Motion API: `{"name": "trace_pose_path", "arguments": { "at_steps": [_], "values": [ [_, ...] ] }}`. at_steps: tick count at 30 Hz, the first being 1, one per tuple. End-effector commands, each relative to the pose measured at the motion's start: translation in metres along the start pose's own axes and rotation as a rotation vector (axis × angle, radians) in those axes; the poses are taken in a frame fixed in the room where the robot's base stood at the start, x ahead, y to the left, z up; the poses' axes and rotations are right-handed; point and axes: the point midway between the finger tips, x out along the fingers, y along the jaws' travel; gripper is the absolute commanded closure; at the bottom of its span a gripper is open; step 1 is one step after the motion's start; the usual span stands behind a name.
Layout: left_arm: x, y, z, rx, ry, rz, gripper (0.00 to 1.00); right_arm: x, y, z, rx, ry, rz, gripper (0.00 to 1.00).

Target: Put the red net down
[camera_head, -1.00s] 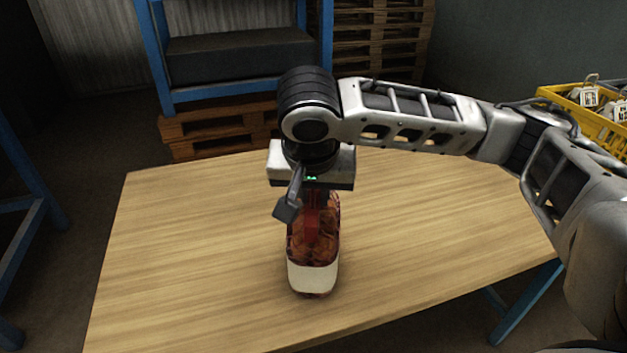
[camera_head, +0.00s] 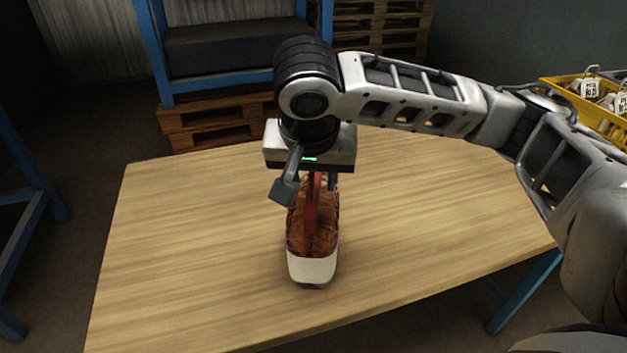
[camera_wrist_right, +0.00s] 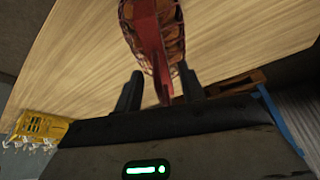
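The red net (camera_head: 312,240) stands on the wooden table (camera_head: 200,240), holding brown contents, with a white band around its near lower end and a red strap on top. My right gripper (camera_head: 309,190) is just above it, pointing down. In the right wrist view, the two dark fingers (camera_wrist_right: 160,92) are spread, with the red strap of the net (camera_wrist_right: 150,50) between them and a gap on each side. The far side of the net is hidden. My left gripper is not in view.
The table is otherwise clear around the net. A yellow crate (camera_head: 570,96) with white-labelled items is at the right. A blue-framed rack (camera_head: 157,60) and wooden pallets (camera_head: 215,128) stand behind the table.

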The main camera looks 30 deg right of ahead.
Motion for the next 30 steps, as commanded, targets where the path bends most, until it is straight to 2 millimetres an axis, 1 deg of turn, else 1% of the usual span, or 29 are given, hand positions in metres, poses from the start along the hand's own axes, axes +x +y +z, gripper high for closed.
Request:
{"name": "trace_pose_path", "arguments": {
  "at_steps": [1, 5, 6, 9, 12, 15, 18, 30],
  "values": [
    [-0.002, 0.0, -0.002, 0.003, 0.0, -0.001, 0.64, -0.014, -0.001, -0.001, -0.002, 0.004, -0.005, 0.6],
    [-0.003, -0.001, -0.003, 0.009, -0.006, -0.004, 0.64, -0.044, -0.001, -0.001, -0.002, 0.005, -0.006, 0.6],
    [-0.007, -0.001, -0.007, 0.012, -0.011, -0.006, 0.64, -0.056, -0.001, -0.004, -0.001, 0.007, -0.004, 0.6],
    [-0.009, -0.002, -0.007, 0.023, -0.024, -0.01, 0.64, -0.074, 0.0, -0.003, 0.0, 0.007, -0.002, 0.6],
    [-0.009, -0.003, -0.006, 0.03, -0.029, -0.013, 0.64, -0.087, -0.001, -0.002, 0.0, 0.005, -0.003, 0.6],
    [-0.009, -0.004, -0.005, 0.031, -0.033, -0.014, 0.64, -0.094, 0.0, -0.001, 0.0, 0.003, -0.001, 0.6],
    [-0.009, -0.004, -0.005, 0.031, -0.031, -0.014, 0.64, -0.097, 0.0, -0.001, 0.0, 0.001, 0.0, 0.6],
    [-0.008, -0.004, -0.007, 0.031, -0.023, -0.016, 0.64, -0.097, 0.0, 0.0, 0.0, 0.001, 0.0, 0.6]
  ]
}}
